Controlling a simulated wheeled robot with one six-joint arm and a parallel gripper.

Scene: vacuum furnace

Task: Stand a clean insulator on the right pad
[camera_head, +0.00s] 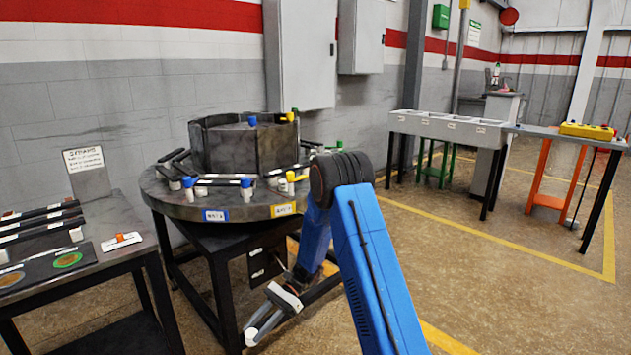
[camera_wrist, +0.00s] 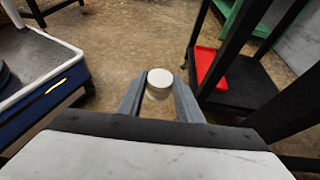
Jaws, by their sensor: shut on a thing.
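My gripper (camera_wrist: 158,90) is shut on a small white cylinder (camera_wrist: 159,79), which I take to be an insulator. Its pale round end faces the wrist camera, and floor lies behind it. I cannot tell which surface is the right pad.
A dark bench (camera_head: 115,250) at left holds dark bars, white blocks, a green-ringed disc (camera_head: 68,259) and a sign (camera_head: 86,165). A dark drum (camera_head: 238,150) stands on the round table. A red tray (camera_wrist: 210,68) lies on a low shelf.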

